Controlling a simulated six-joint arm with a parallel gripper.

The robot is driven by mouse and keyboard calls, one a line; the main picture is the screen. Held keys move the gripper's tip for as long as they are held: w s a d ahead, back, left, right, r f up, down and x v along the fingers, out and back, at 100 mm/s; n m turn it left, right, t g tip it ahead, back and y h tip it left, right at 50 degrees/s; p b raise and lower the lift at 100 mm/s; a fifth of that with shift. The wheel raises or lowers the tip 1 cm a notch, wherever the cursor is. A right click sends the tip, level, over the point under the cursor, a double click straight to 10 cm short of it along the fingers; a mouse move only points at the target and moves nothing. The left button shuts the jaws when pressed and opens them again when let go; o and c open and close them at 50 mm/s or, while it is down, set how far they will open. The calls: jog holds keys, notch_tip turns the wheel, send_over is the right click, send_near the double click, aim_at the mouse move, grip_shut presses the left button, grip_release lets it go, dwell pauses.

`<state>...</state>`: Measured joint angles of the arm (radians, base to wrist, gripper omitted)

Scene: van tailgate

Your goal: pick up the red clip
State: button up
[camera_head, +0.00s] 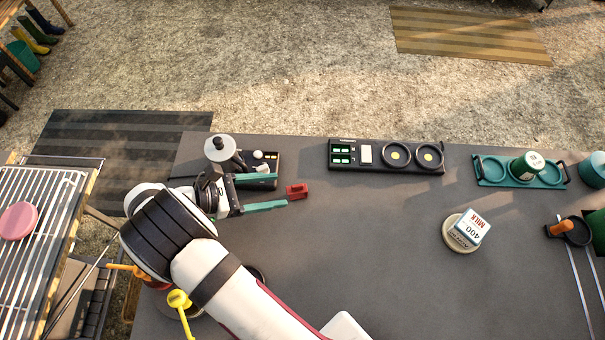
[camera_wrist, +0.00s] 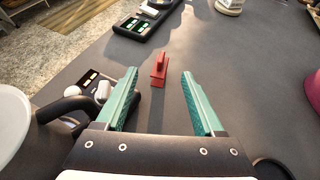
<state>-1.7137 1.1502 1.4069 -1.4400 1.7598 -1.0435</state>
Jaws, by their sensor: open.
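The red clip (camera_head: 297,191) lies on the grey tabletop, left of the table's middle. In the wrist view the red clip (camera_wrist: 159,70) lies ahead of the fingertips, roughly in line with the gap between them. My gripper (camera_head: 282,192) has two green fingers that are spread apart and empty. In the head view the clip is just to the right of the fingertips, apart from them. In the wrist view my gripper (camera_wrist: 160,77) shows bare tabletop between its fingers.
A black charger panel (camera_head: 386,156) stands at the back edge. A teal tray (camera_head: 491,183) with a green-and-white cup, and a milk carton (camera_head: 470,227) on a round base, are to the right. The table's middle is clear.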

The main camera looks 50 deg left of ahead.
aim_at(292, 190)
jog(key=x, duration=0.5)
jog(key=shift+f, duration=0.5)
grip_shut()
